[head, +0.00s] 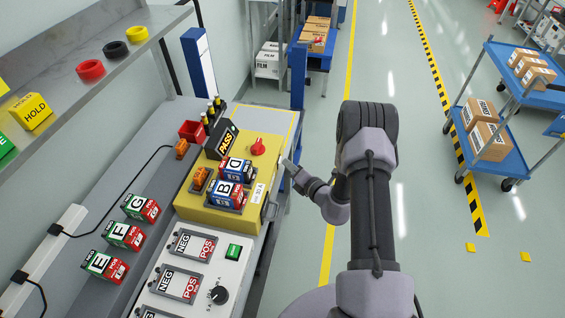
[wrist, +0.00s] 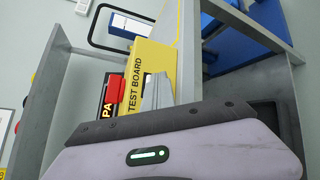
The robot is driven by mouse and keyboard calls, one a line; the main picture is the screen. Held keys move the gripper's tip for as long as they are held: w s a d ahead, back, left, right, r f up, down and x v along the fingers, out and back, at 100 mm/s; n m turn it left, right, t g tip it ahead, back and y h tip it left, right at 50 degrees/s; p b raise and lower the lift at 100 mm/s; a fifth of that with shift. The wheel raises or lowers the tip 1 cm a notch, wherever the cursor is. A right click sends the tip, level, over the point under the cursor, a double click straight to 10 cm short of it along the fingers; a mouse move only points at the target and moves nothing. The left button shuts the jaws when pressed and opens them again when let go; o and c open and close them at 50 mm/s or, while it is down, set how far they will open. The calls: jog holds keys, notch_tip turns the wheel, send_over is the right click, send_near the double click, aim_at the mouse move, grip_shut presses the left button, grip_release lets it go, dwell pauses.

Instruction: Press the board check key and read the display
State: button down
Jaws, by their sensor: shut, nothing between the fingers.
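The yellow test board (head: 198,215) stands on the bench, with its lettered side facing the wrist view (wrist: 155,62). The display (head: 227,139) is a tilted black sign at its back, reading PASS in yellow letters. Only its "PA" end shows in the wrist view (wrist: 107,95). A red knob-like part (head: 258,146) is on the board's top right; I cannot tell if it is the check key. Blocks marked B (head: 225,190) and D (head: 236,167) sit on the board. My gripper (head: 287,164) is shut and empty, just right of the board; its fingers show in the wrist view (wrist: 157,90).
Blocks G (head: 141,207), F (head: 123,235) and E (head: 104,266) lie left. A shelf (head: 130,60) overhangs the left.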

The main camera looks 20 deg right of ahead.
dwell(0.3)
jog(key=shift+s+d, duration=0.5)
jog(key=shift+d, duration=0.2)
jog(key=s+d, duration=0.2)
jog(key=d, duration=0.2)
jog(key=shift+s+d, duration=0.1)
jog(key=shift+s, duration=0.3)
dwell(0.4)
